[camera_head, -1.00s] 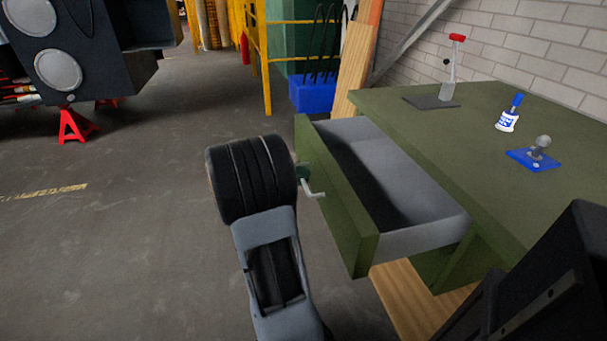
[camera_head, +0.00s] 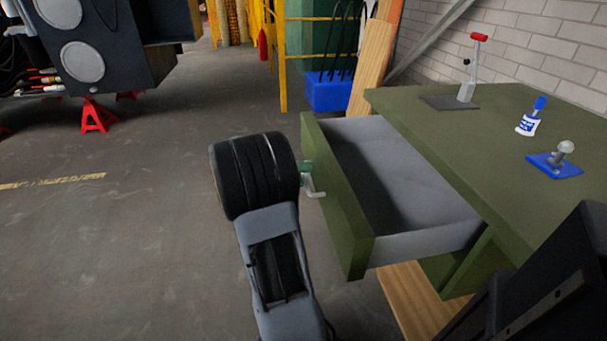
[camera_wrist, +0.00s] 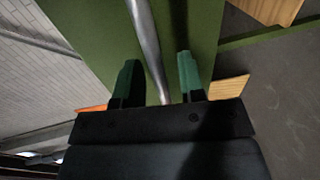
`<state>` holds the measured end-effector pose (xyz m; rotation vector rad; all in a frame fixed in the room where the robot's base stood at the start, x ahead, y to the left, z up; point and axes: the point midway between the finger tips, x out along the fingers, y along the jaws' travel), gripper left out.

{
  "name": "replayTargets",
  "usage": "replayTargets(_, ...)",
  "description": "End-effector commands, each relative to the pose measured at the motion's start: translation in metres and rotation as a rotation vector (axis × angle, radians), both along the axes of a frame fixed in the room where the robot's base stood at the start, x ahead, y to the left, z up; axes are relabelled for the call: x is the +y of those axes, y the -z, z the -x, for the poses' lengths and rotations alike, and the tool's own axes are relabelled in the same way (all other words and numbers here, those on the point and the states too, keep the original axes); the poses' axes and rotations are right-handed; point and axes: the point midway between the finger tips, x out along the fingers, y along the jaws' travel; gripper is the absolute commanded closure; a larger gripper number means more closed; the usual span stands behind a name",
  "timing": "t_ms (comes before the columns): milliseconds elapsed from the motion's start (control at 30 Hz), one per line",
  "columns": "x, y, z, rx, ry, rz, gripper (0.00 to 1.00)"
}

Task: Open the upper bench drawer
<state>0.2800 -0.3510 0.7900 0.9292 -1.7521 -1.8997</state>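The upper bench drawer (camera_head: 350,205) stands pulled well out of the green workbench (camera_head: 470,125). Its grey inside is bare where it shows. My gripper (camera_head: 308,178) is at the outer face of the drawer front, by the silver bar handle (camera_head: 317,193). In the wrist view, the two green fingers of my gripper (camera_wrist: 158,82) stand apart, one on each side of the handle (camera_wrist: 147,40). Gaps show between the handle and both fingers. The wrist hides part of the handle in the head view.
On the bench top are a red-topped stand (camera_head: 467,85), a blue-and-white bottle (camera_head: 527,122) and a blue plate with a ball (camera_head: 555,163). A blue bin (camera_head: 328,95) and yellow railing (camera_head: 283,60) stand behind.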

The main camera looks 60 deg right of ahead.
Motion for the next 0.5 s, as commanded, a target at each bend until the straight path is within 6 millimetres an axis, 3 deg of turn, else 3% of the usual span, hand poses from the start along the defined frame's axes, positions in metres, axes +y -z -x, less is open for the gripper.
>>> replayTargets(267, 0.004, -0.001, -0.004, 0.001, -0.001, -0.001, 0.64)
replayTargets(500, 0.031, -0.011, -0.033, 0.001, -0.005, -0.001, 0.64)
